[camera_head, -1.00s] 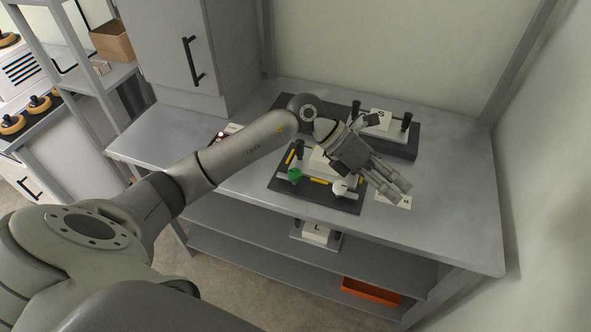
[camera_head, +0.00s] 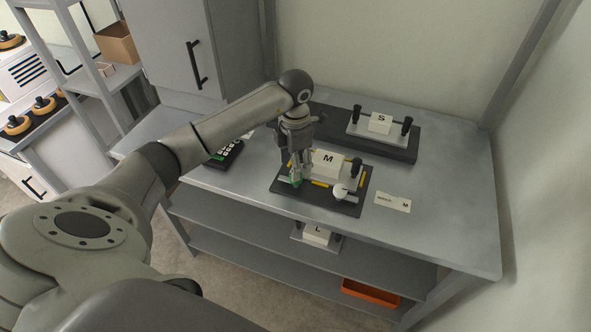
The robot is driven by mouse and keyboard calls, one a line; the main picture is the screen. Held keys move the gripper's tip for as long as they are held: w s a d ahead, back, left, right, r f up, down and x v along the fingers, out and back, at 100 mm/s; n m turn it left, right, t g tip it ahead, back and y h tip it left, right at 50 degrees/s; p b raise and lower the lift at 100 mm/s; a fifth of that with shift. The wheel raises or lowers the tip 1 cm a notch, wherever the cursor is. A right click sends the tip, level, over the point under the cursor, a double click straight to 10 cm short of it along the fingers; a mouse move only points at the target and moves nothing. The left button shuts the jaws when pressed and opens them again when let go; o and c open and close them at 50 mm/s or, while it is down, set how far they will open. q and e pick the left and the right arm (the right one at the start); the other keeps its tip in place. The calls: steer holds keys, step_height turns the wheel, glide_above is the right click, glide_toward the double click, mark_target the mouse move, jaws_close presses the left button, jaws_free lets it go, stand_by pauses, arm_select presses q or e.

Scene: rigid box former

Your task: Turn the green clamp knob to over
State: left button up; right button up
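The green clamp knob (camera_head: 296,183) is at the front left of the dark fixture plate (camera_head: 345,208) on the workbench, partly hidden by my gripper. My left gripper (camera_head: 298,177) points down with its fingertips right at the knob. The view is too small to tell whether the fingers grip it or only stand beside it. A white knob (camera_head: 340,192) is at the front right of the same fixture. A white block marked M (camera_head: 327,161) sits in the fixture's middle, with yellow strips around it. My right gripper is not in view.
A second fixture (camera_head: 400,150) with a block marked S (camera_head: 381,123) stands behind. A card marked M (camera_head: 393,202) lies to the right. A dark keypad-like device (camera_head: 226,153) lies to the left. A block marked L (camera_head: 316,235) and an orange bin (camera_head: 370,292) are below.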

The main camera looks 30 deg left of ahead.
arm_select(q)
steer(key=shift+f+p, duration=0.4)
steer(key=shift+f, duration=1.8)
steer(key=shift+c, duration=0.2)
steer(key=c, duration=1)
